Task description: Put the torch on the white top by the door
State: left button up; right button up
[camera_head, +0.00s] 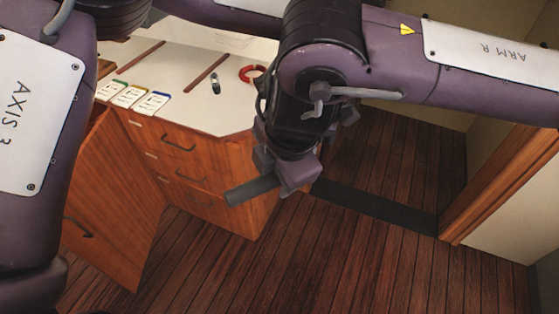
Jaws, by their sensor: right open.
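The white top (190,108) of a wooden drawer cabinet is at upper left to centre. My left gripper is out of view; only my left arm shows.
On the white top are a red ring (252,74), several small cards (130,97) and two reddish-brown strips. A wooden door or panel (113,205) stands at left. A wooden door frame (497,190) and dark sill (375,208) are at right. The plank floor is clear.

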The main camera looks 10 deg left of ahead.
grip_shut()
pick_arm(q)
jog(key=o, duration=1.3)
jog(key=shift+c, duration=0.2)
